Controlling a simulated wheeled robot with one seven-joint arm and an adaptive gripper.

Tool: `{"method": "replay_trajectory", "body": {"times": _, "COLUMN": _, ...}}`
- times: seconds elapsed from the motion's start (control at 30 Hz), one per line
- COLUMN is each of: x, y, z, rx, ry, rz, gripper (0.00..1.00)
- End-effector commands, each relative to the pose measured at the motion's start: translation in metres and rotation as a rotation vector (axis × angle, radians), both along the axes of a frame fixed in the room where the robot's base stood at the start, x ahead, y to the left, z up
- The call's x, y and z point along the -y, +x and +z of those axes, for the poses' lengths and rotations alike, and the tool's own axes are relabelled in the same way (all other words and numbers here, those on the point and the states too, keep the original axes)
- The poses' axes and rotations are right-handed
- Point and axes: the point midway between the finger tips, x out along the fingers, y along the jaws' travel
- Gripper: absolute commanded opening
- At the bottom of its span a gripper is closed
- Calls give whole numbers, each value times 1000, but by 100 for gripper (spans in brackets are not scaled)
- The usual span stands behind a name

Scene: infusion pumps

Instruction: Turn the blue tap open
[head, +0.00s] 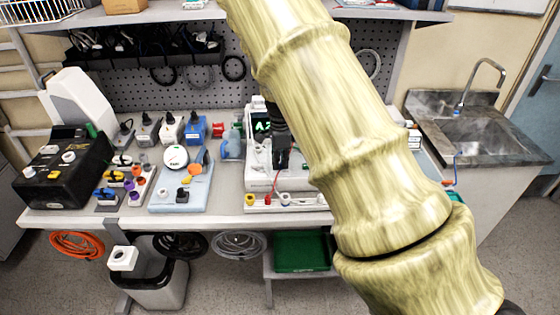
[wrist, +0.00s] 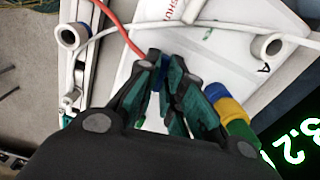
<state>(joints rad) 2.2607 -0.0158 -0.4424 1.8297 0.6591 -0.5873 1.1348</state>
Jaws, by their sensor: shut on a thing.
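My gripper (wrist: 163,62) has its dark teal fingers closed together over the white pump (wrist: 215,42) in the wrist view. A small dark blue piece (wrist: 160,76), which looks like the blue tap, shows between the fingers; they hide most of it, and its turn angle cannot be told. A red tube (wrist: 118,28) runs up to the fingertips. In the head view my gripper (head: 282,158) reaches down in front of the white pump (head: 259,174) with a green lit display (head: 263,126). The tap is not clear there.
Blue, yellow and green rings (wrist: 230,110) sit right beside the fingers. A white tube (wrist: 225,26) crosses above. In the head view, a pale blue board with a dial (head: 177,157) and a black box (head: 60,170) stand left. A sink (head: 482,132) is at right.

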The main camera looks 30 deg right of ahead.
Motion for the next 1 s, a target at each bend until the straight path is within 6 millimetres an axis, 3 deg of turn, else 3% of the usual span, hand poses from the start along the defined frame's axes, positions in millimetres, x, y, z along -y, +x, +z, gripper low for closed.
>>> {"method": "replay_trajectory", "body": {"times": 0.6, "x": 1, "y": 1, "z": 1, "rx": 4, "ry": -1, "rz": 523, "gripper": 0}}
{"method": "replay_trajectory", "body": {"times": 1.0, "x": 1, "y": 1, "z": 1, "rx": 3, "ry": -2, "rz": 720, "gripper": 0}}
